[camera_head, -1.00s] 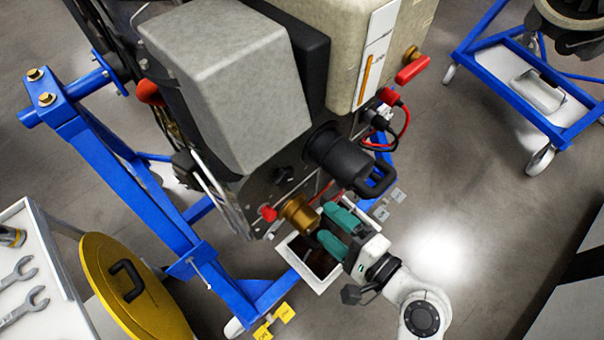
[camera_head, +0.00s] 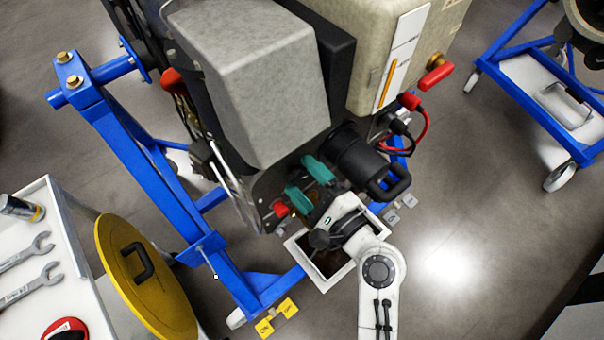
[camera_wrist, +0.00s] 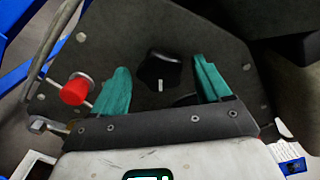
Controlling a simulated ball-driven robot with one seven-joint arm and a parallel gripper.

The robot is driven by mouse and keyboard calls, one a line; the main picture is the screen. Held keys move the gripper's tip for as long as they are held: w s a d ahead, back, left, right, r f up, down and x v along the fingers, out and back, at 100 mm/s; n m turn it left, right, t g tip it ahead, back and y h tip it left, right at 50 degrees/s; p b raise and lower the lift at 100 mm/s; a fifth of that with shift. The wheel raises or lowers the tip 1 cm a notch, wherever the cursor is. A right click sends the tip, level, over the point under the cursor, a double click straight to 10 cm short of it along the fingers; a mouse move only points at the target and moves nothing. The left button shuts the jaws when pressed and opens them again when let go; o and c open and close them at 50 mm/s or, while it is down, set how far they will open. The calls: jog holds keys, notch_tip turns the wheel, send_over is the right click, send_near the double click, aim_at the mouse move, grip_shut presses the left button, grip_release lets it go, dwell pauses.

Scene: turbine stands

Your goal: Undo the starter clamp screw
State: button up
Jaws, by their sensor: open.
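A black lobed knob (camera_wrist: 159,70), which looks like the clamp screw, sits on a dark plate (camera_wrist: 100,45) in the wrist view. My gripper (camera_head: 309,184) is open, its two teal fingers on either side of the knob in the wrist view (camera_wrist: 161,85). I cannot tell whether the fingers touch it or how far off they are. In the head view the knob is hidden or not distinct near the fingers. The black cylindrical starter (camera_head: 355,155) with a loop handle is just to the right of the fingers.
A red knob (camera_head: 281,209) is left of my gripper. A white open bin (camera_head: 337,278) lies below my arm. A blue stand (camera_head: 130,155), a yellow round cover (camera_head: 150,275) and a white table (camera_head: 30,220) with wrenches are at left. Red and black cables (camera_head: 418,130) are at upper right.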

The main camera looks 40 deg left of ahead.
jog(key=shift+w+a, duration=0.15)
jog(key=shift+a, duration=0.3)
jog(key=shift+c, duration=0.3)
